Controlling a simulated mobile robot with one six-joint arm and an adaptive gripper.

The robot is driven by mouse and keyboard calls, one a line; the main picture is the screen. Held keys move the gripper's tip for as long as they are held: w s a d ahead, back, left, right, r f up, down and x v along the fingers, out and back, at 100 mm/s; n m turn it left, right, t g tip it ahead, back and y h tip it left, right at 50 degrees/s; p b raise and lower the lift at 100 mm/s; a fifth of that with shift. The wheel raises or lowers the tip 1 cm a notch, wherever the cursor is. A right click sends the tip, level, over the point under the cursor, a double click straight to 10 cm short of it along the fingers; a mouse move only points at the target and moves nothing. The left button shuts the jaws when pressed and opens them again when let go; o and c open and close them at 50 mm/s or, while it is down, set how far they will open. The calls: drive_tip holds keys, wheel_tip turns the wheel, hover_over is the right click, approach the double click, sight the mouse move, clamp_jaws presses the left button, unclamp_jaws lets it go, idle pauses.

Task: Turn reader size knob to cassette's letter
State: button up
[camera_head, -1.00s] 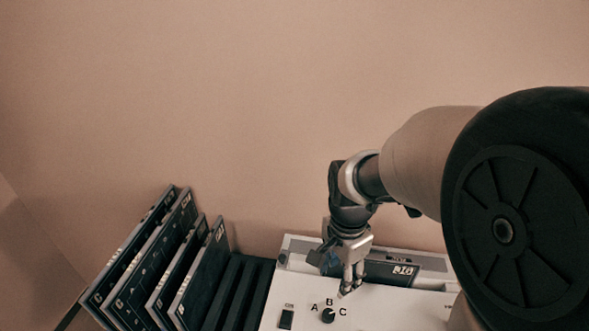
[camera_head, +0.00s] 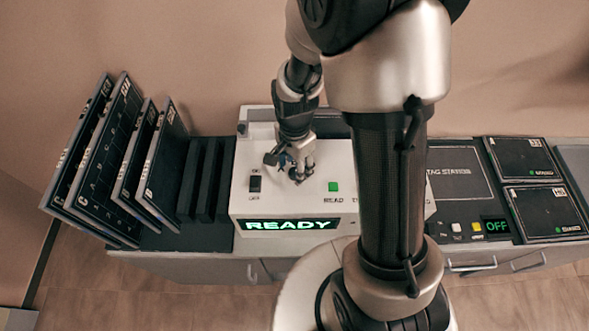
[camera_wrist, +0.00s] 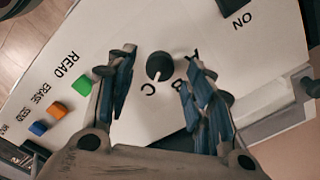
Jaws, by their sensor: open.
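The white reader (camera_head: 345,180) stands in the middle of the counter, its display (camera_head: 290,225) showing READY. Its black size knob (camera_wrist: 159,66) has letters A, B and C around it in the wrist view. The knob's white pointer line points roughly toward C (camera_wrist: 148,89). My gripper (camera_wrist: 160,75) is open, with one finger on each side of the knob; I cannot tell whether either touches it. In the head view my gripper (camera_head: 298,172) hides the knob. My arm hides most of the reader's rear slot, so I cannot read the cassette's letter now.
A black power switch (camera_head: 255,184) is left of my gripper; a green READ button (camera_head: 333,187) is to its right. Several dark cassettes (camera_head: 120,150) lean in a rack at left. An erase station (camera_head: 460,180) and two flat cassettes (camera_head: 522,158) are at right.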

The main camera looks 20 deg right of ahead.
drive_tip(key=shift+f, duration=0.85)
drive_tip(key=shift+c, duration=0.2)
drive_tip(key=c, duration=1)
